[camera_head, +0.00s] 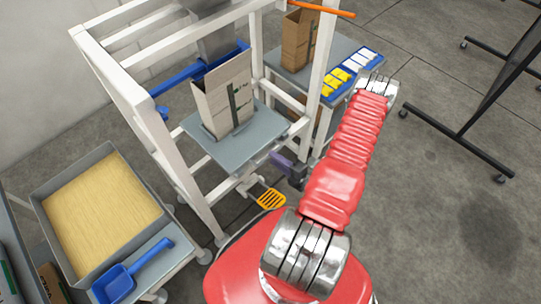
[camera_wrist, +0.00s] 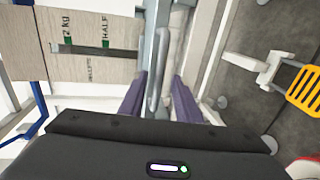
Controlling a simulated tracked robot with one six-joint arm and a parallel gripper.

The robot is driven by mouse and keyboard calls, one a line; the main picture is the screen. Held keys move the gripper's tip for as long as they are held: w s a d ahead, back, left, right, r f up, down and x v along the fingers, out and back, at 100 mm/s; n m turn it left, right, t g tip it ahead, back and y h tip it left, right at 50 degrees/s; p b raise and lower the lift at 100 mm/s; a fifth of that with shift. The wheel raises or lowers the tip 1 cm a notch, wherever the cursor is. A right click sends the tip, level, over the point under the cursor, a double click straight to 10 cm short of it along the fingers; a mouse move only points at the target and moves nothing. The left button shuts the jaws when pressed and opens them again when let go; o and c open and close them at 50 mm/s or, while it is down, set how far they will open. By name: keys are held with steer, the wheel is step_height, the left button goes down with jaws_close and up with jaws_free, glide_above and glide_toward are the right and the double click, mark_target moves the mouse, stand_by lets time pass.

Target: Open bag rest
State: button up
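The bag rest, a flat grey plate (camera_head: 252,146), lies level inside the white frame in the head view. A brown paper bag (camera_head: 226,95) stands upright on it, its top open. The bag's printed side (camera_wrist: 95,45) shows at the upper left of the wrist view. My gripper (camera_head: 287,164) is at the right front edge of the plate. In the wrist view, a grey bar-like handle (camera_wrist: 161,70) runs between the two purple fingers of my gripper (camera_wrist: 160,95). The fingers are apart, with small gaps beside the handle. Their exact depth along the handle is unclear.
White frame posts (camera_head: 325,80) stand close around the plate. An orange pedal (camera_head: 271,199) sits low in front. A tray of grain (camera_head: 60,200) and a blue scoop (camera_head: 120,282) are at left. A side table (camera_head: 290,72) behind holds another bag (camera_head: 298,38) and a blue tray. Open floor lies right.

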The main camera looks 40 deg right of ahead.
steer(key=shift+x, duration=1.85)
steer(key=shift+c, duration=0.6)
jaws_close()
steer(key=shift+d, duration=0.1)
